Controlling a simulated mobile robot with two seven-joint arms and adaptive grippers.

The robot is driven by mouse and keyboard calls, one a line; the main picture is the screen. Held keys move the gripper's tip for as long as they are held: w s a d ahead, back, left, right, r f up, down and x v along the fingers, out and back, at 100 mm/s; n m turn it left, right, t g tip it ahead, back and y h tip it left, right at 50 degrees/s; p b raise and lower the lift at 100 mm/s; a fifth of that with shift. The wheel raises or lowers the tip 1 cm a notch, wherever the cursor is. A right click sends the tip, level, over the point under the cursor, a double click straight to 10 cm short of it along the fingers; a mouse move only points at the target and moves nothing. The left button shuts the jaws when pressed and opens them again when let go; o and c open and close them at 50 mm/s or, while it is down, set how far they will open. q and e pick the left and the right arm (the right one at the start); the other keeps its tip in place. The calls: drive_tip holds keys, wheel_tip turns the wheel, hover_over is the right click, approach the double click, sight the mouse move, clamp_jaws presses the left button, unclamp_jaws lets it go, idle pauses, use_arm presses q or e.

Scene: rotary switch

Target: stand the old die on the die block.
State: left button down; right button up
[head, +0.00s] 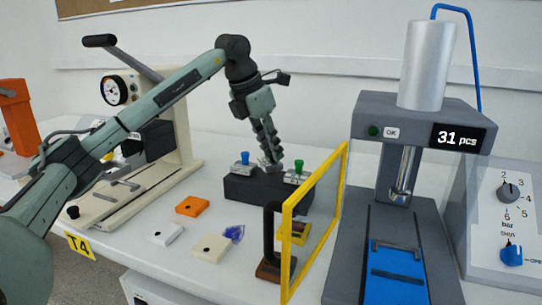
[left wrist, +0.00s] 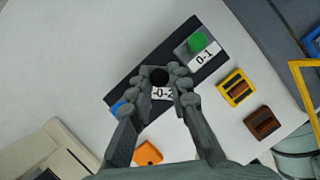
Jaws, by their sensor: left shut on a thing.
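The dark die block (head: 238,189) lies on the white table at the middle. A die with a blue knob (head: 245,157) stands at its left end and a die with a green knob (head: 299,165) at its right end. My left gripper (head: 270,166) points down over the block between these two. In the left wrist view, its fingers (left wrist: 172,84) are shut on a grey die with a black knob (left wrist: 159,77) and a partly covered label ending in "0-2". The fingers hide its lower part; I cannot tell whether it touches the block. My right gripper is out of view.
A yellow-framed clear guard (head: 287,245) stands right of the block, before a grey press (head: 405,125). Orange (head: 192,206), white (head: 165,233) and cream (head: 210,248) pieces lie in front. A cream lever press (head: 180,140) stands left.

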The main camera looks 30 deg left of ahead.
use_arm(q)
drive_tip(key=shift+f, duration=0.95)
drive_tip(key=shift+f, duration=0.1)
drive_tip(key=c, duration=1.4)
unclamp_jaws()
drive_tip(key=shift+c, duration=0.2)
drive_tip(key=v, duration=1.2)
